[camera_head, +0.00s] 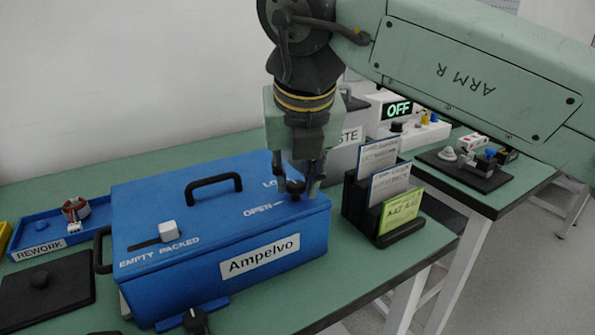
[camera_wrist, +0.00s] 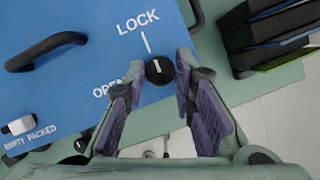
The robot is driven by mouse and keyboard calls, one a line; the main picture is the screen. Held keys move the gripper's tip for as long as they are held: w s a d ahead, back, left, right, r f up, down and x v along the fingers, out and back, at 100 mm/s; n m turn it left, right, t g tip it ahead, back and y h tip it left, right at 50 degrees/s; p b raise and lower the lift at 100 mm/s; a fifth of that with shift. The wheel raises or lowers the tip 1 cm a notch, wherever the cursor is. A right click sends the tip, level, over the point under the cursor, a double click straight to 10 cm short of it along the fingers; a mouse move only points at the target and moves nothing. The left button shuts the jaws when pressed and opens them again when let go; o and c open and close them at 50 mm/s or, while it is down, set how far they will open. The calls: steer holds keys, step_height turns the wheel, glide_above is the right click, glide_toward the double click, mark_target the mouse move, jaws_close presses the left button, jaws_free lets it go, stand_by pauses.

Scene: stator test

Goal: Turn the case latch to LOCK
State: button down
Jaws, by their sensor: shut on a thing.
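The blue Ampelvo case (camera_head: 225,225) stands closed on the green bench. Its case latch is a small round black knob (camera_wrist: 160,70) on the lid, between the LOCK and OPEN labels. In the wrist view, the white mark on the knob points up and slightly left, about in line with the LOCK tick (camera_wrist: 146,42). My gripper (camera_head: 303,188) points down over the lid's right part. Its purple-padded fingers (camera_wrist: 160,73) are on either side of the knob and shut on it. The fingers partly hide the knob and the OPEN label in the views.
The lid has a black handle (camera_head: 213,187) and a white EMPTY/PACKED slider (camera_head: 168,230). A black card rack (camera_head: 385,225) stands close right of the case. A blue REWORK tray (camera_head: 60,230) lies left. Behind are a grey bin (camera_head: 343,158) and a box with an OFF display (camera_head: 398,109).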

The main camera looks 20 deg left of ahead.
stand_by(0.5)
steer(key=c, duration=1.3)
jaws_free()
steer(key=shift+c, duration=0.2)
steer(key=v, duration=1.2)
